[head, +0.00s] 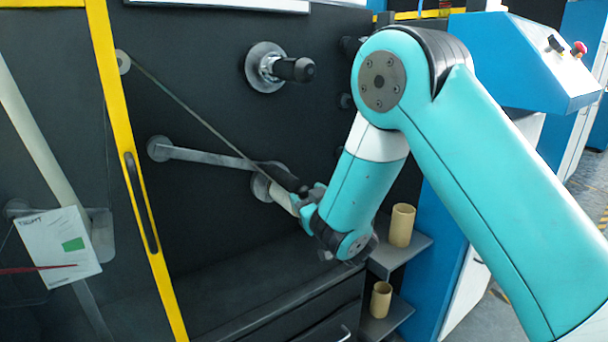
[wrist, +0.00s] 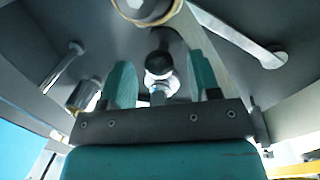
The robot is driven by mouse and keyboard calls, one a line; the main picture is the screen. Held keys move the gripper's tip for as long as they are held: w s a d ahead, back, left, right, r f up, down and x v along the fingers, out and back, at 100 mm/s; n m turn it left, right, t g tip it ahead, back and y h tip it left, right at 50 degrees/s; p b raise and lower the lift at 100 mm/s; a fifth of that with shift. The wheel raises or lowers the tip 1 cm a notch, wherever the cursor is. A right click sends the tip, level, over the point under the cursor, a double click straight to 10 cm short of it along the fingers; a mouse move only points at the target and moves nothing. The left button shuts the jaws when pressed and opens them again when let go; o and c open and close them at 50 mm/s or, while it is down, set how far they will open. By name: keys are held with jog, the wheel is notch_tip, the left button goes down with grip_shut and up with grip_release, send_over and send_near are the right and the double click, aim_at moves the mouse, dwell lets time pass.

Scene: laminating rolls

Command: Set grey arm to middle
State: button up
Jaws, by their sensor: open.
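The grey arm (head: 205,155) is a flat bar on the dark machine panel. It runs from a round pivot at its left, sloping slightly down to the right, and a black handle (head: 278,174) shows at its right end. My gripper (head: 300,198) is just right of and below that end and partly hides it. In the wrist view the grey arm (wrist: 238,40) shows at upper right. There my gripper (wrist: 163,85) is open, with a dark rounded part and a metal knob seen between the two teal fingers. Whether the fingers touch anything cannot be told.
A metal hub with a black handle (head: 293,69) sticks out above my gripper. A thin web strip (head: 190,108) slopes across the panel. Cardboard cores (head: 401,225) stand on small shelves at lower right. A yellow-framed door (head: 130,170) stands at left and a blue console (head: 530,60) at right.

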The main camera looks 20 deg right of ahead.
jog(key=shift+w+a+r+p, duration=0.1)
jog(key=shift+w+r+p, duration=0.15)
jog(key=shift+w+p, duration=0.55)
jog(key=shift+w+f+p, duration=0.25)
jog(key=shift+w+p, duration=0.2)
jog(key=shift+p, duration=0.05)
grip_shut()
notch_tip(320, 180, up, 11)
jog(key=d+n+p, duration=0.1)
jog(key=n+p, duration=0.3)
jog(key=p, duration=0.7)
jog(key=shift+w+d+f+n+t+p, duration=0.2)
jog(key=shift+w+d+n+t+p, duration=0.1)
jog(key=shift+t, duration=0.1)
